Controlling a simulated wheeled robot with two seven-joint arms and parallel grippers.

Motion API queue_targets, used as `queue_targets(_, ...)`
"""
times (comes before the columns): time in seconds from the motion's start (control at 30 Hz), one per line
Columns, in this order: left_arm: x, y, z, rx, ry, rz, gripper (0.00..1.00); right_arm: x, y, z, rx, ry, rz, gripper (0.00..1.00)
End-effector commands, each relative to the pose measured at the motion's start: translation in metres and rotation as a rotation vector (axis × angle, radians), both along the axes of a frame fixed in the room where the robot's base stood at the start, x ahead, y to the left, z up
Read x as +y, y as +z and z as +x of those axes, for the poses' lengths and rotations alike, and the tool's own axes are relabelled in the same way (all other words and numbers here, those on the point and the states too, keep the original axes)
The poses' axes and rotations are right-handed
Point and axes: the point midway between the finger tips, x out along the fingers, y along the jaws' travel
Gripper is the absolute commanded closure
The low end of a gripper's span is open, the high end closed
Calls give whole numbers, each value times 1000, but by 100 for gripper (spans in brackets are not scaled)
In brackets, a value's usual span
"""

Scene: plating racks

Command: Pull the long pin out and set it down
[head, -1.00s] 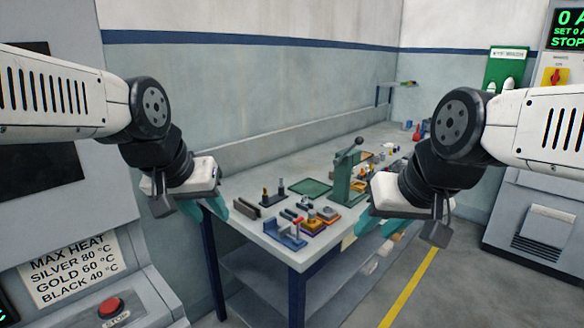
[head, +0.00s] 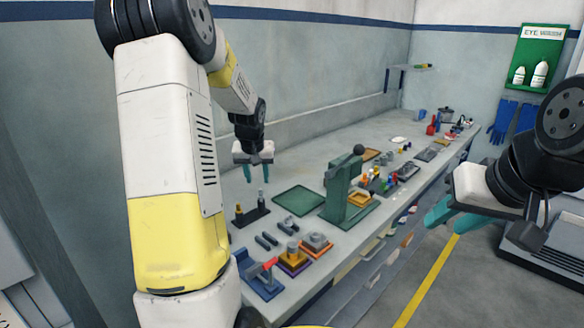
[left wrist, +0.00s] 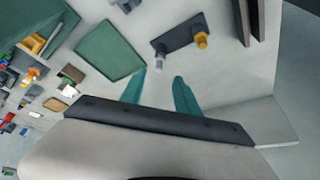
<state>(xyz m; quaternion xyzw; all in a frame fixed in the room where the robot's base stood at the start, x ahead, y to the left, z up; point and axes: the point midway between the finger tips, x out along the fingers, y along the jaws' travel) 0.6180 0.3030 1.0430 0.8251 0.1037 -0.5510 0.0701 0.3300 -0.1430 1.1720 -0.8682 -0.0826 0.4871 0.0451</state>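My left gripper (head: 256,174) is open and empty, pointing down above the table's far left part. Its two teal fingers show apart in the left wrist view (left wrist: 160,92). A black stand (head: 251,217) with a brass-topped pin (head: 238,209) and a grey pin (head: 267,196) is below it; the stand (left wrist: 180,36) also shows beyond the fingertips in the left wrist view. I cannot tell which pin is the long one. My right gripper (head: 447,213) is open and empty, off the table's right side.
A green tray (head: 300,201) and green press (head: 343,190) stand right of the stand. Bare tabletop (head: 300,165) lies behind the tray.

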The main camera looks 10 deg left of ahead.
Motion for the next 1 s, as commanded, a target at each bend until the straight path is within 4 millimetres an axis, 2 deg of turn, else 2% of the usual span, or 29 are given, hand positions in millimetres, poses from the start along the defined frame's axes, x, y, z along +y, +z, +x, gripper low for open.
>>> queue_targets(0.17, 4, -13, 6, 5, 3, 2, 62, 0, 0, 0, 0, 0, 0, 64)
queue_targets(0.6, 10, -68, 28, 3, 3, 1, 62, 0, 0, 0, 0, 0, 0, 64)
queue_targets(0.77, 10, -76, 31, 2, 3, 1, 62, 0, 0, 0, 0, 0, 0, 64)
queue_targets(1.0, 10, -76, 32, 1, 3, 2, 62, 0, 0, 0, 0, 0, 0, 64)
